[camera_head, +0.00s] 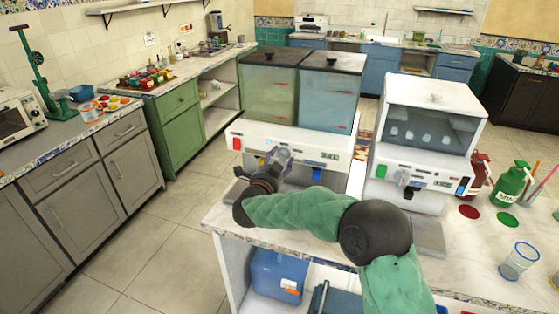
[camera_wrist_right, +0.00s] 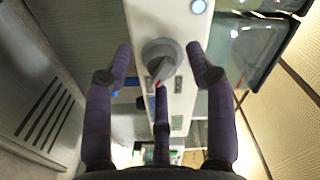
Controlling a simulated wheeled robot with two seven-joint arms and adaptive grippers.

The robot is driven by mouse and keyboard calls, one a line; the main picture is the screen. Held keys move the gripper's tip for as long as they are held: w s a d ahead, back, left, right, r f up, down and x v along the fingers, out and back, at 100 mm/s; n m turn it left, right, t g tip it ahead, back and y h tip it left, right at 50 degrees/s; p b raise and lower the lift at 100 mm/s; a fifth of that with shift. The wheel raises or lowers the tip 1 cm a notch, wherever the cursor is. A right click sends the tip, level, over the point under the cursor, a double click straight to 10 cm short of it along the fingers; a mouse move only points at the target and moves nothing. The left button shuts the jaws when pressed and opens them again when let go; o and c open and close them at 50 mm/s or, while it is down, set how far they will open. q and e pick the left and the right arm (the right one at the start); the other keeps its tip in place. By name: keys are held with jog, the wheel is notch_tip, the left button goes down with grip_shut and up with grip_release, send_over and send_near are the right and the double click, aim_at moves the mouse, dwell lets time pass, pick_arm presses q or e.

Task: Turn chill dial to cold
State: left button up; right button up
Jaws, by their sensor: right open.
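The chill dial (camera_wrist_right: 161,54) is a grey knob with a red pointer mark, on the white front panel of the twin-tank drink dispenser (camera_head: 300,138). In the right wrist view its red mark faces the lower edge of the picture. My right gripper (camera_head: 279,157) is in front of the dispenser's panel in the head view and hides the dial there. In the right wrist view its purple fingers (camera_wrist_right: 158,52) are spread, one on each side of the dial with gaps, and a third finger is below it. I see no clear contact. My left gripper is out of view.
A second dispenser (camera_head: 425,160) with its own knob (camera_head: 402,176) stands to the right on the same white counter (camera_head: 460,260). A green bottle (camera_head: 510,185) and a clear cup (camera_head: 519,261) are farther right. My right arm crosses the counter's front.

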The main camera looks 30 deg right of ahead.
jog(key=v, duration=1.1)
jog(key=shift+s+a, duration=0.1)
jog(key=shift+a, duration=0.1)
